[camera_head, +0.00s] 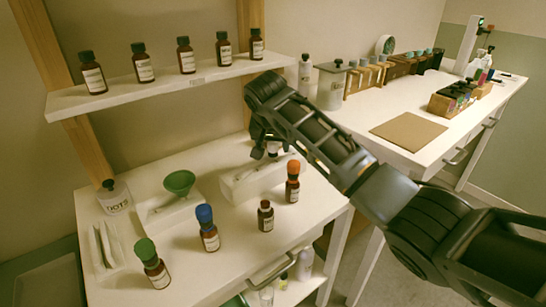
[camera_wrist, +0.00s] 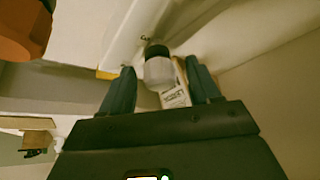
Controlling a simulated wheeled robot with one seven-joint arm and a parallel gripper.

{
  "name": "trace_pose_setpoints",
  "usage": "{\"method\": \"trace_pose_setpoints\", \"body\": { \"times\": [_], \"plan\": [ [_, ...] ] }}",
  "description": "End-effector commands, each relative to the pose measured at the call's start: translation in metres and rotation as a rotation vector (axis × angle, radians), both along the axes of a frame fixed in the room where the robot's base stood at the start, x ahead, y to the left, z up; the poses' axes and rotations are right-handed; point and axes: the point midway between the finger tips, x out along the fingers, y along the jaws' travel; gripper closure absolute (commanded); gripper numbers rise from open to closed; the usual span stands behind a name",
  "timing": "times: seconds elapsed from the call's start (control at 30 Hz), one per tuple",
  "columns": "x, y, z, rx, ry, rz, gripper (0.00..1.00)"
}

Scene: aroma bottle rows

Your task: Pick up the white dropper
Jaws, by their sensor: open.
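A white dropper (camera_wrist: 158,72) with a dark tip shows in the wrist view, between the fingers of my gripper (camera_wrist: 159,67). The fingers are open, one on each side of it, with some gap visible. In the head view my gripper (camera_head: 265,145) is over the white holder (camera_head: 240,187) on the workbench, and a small white part of what looks like the dropper (camera_head: 273,149) shows just under it. The arm hides much of this spot in the head view.
A bottle with an orange cap (camera_head: 292,182) stands close to the right of the holder; its cap (camera_wrist: 22,30) fills the wrist view's upper left. A small dark-capped bottle (camera_head: 265,215), a blue-capped bottle (camera_head: 208,228) and a green-capped bottle (camera_head: 152,262) stand in front. A shelf (camera_head: 160,85) is above.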

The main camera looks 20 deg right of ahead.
Motion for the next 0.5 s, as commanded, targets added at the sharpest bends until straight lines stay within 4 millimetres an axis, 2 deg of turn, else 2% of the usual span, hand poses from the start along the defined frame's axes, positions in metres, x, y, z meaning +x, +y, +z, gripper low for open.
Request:
{"method": "trace_pose_setpoints", "body": {
  "times": [0.2,0.5],
  "plan": [
    [0.0002,0.0,-0.0003,0.0,0.0,0.0,0.39],
    [0.0001,0.0001,-0.0003,0.0,0.0,0.001,0.68]
  ]
}}
